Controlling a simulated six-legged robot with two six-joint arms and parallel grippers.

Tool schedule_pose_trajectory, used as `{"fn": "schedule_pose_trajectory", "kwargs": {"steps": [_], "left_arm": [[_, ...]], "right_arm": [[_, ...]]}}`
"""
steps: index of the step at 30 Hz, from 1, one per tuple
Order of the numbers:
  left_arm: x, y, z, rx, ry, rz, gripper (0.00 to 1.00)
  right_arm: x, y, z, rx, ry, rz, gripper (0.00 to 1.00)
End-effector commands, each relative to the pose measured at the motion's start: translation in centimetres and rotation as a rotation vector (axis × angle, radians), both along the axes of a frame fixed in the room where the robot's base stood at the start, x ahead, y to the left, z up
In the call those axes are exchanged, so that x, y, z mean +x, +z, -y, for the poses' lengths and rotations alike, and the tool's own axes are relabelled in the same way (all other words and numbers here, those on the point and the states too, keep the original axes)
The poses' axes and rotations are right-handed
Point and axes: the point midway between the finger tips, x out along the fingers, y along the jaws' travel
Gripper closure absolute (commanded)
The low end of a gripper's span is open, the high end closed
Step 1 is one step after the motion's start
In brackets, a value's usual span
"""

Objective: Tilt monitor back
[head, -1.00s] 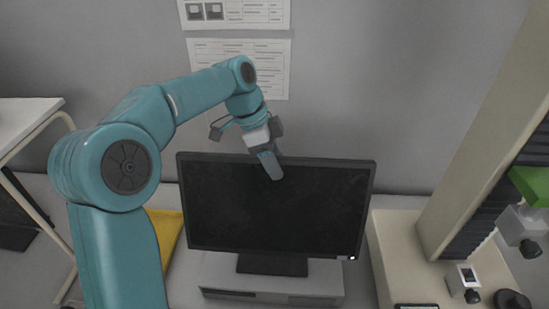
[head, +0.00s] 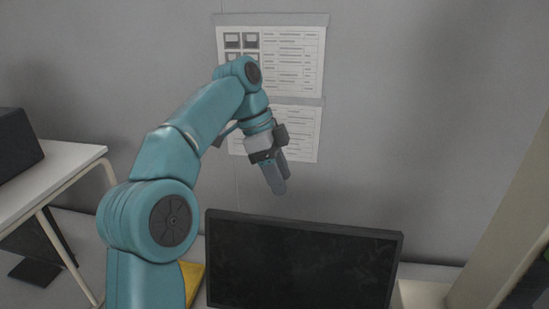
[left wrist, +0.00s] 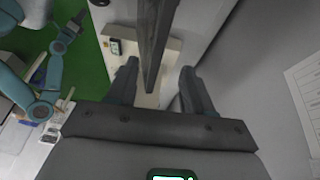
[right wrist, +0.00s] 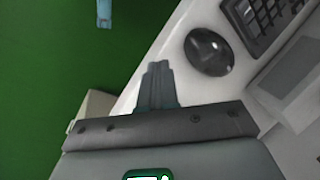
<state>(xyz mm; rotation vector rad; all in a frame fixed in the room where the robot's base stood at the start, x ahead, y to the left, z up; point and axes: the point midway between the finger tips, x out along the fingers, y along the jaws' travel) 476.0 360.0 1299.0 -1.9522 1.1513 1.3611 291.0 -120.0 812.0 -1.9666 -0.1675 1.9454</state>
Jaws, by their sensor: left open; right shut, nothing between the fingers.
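The monitor (head: 300,262) has a dark screen and stands upright or nearly so at the bottom middle of the head view; its stand is out of frame there. My left gripper (head: 277,180) hangs above the monitor's top edge, with a visible gap. In the left wrist view the monitor (left wrist: 154,40) shows edge-on as a dark strip, lined up between the two spread fingers of my left gripper (left wrist: 160,68). My right gripper (right wrist: 158,68) is shut and empty, and shows only in the right wrist view.
Sheets of paper (head: 285,60) hang on the grey wall behind. A white table (head: 50,170) stands at the left, and a beige pillar (head: 505,220) at the right. A black mouse (right wrist: 208,52) and a keyboard (right wrist: 262,18) lie near my right gripper.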

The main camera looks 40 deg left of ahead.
Motion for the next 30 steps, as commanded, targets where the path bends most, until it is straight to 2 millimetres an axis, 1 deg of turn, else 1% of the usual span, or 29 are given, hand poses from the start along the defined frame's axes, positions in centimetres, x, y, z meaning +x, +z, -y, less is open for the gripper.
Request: {"fn": "schedule_pose_trajectory", "kwargs": {"steps": [1,3,6,30], "left_arm": [[-0.1,1.2,-0.3,0.000,0.002,0.002,0.49],[-0.2,1.9,-0.6,0.001,0.001,0.002,0.49],[-0.4,2.4,-0.9,0.001,-0.001,0.001,0.49],[-0.5,2.5,-0.9,0.001,-0.001,0.001,0.49]], "right_arm": [[0.0,0.7,0.0,0.000,0.000,0.000,1.00],[0.0,1.1,0.0,0.000,0.000,0.000,1.00],[0.0,1.2,0.0,0.000,0.000,0.000,1.00],[0.0,1.2,0.0,0.000,0.000,0.000,1.00]]}}
